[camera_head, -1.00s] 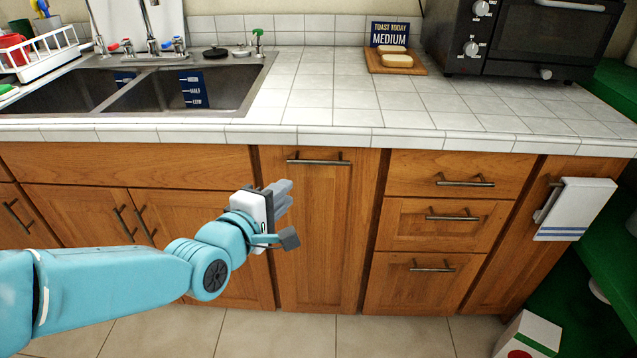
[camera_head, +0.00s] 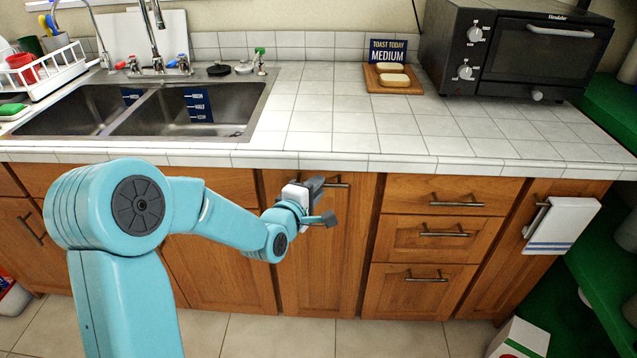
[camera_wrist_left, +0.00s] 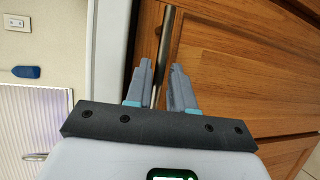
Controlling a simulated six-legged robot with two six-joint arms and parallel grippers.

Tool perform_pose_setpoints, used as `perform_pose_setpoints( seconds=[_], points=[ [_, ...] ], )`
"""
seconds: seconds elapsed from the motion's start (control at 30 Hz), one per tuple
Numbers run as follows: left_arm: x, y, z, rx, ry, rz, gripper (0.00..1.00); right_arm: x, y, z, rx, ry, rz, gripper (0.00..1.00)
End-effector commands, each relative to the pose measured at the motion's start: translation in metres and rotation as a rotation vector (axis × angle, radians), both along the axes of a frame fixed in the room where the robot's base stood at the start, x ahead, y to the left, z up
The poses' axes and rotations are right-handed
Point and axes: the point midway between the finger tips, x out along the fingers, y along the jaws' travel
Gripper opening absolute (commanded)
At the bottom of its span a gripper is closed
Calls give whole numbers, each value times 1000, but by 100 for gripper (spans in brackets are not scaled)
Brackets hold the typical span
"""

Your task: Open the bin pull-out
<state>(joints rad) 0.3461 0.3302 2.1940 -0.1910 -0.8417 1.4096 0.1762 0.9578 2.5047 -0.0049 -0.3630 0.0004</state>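The bin pull-out is a tall, narrow wooden front (camera_head: 322,265) below the counter in the head view. It sits flush with the fronts beside it. Its metal bar handle (camera_head: 337,185) runs across the top, its left part hidden by my gripper. My left gripper (camera_head: 325,203) is at this handle. In the left wrist view the handle (camera_wrist_left: 166,35) runs between the two fingers of my left gripper (camera_wrist_left: 160,70). The fingers are apart, with a gap visible to the bar. My right gripper is not in view.
The tiled counter edge (camera_head: 400,166) overhangs just above the handle. Drawers (camera_head: 425,240) with bar handles stand to the right, and a towel (camera_head: 562,225) hangs farther right. A white box (camera_head: 520,340) is on the floor at right. The floor before the pull-out looks clear.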

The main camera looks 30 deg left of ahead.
Motion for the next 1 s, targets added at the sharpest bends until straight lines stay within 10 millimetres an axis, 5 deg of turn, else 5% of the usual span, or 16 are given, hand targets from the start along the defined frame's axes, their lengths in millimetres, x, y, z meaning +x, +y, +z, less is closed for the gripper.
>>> perform_pose_setpoints(
  seconds=[0.17, 0.47, 0.57, 1.0],
  points=[
    [17, 3, -3, 0, 0, -1, 23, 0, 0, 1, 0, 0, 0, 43],
    [20, 3, -3, -1, 0, 0, 23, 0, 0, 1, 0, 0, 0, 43],
    [19, 3, -3, -1, 0, 0, 0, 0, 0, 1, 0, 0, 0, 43],
    [18, 3, -5, -1, 1, 0, 0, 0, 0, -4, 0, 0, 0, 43]
  ],
)
